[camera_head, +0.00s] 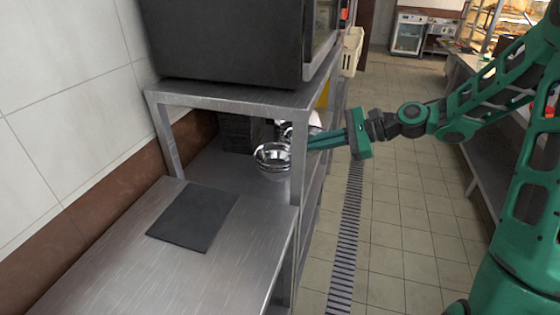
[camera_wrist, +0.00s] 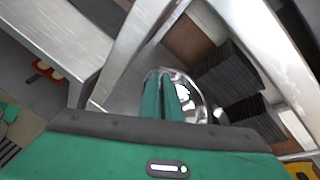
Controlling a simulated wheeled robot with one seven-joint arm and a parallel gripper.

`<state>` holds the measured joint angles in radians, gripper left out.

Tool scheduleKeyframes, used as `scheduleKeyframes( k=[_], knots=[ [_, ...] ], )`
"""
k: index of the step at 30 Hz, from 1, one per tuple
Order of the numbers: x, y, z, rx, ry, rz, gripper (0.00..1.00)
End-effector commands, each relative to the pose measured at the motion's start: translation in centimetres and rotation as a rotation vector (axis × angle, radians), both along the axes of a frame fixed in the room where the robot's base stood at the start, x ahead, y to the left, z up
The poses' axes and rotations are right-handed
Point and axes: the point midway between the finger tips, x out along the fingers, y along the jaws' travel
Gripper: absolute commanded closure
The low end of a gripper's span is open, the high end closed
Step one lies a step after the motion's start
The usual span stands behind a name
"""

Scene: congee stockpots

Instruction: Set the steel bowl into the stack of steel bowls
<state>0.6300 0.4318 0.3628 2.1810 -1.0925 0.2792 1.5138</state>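Shiny steel bowls show on the lower shelf level, in the head view at the left of the front post. The nearest steel bowl (camera_head: 273,158) shows layered rims, and I cannot tell cleanly where one bowl ends and another begins. My gripper (camera_head: 308,143) reaches in from the right, its fingertips partly hidden by the post. In the wrist view my gripper (camera_wrist: 162,75) has its two fingers close together, seemingly shut on the rim of a steel bowl (camera_wrist: 203,104). That bowl lies behind and to the right of the fingers. The exact contact is hidden.
A steel shelf frame (camera_head: 225,95) surrounds the bowls, with a black oven (camera_head: 230,40) on top. Dark stacked items (camera_head: 238,133) stand at the back, also in the wrist view (camera_wrist: 228,70). A dark mat (camera_head: 193,217) lies on the front counter (camera_head: 150,270). The tiled aisle is clear.

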Motion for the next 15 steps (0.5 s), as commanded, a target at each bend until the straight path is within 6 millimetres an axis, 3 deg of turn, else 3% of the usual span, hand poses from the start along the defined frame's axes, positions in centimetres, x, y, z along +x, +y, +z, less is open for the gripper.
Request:
scheduleKeyframes(
  k=[12, 15],
  knots=[
    [2.6, 8.9, 0.0, 0.0, -0.002, 0.004, 1.0],
    [2.8, 9.3, -1.3, 0.002, 0.005, -0.001, 1.0]
  ],
)
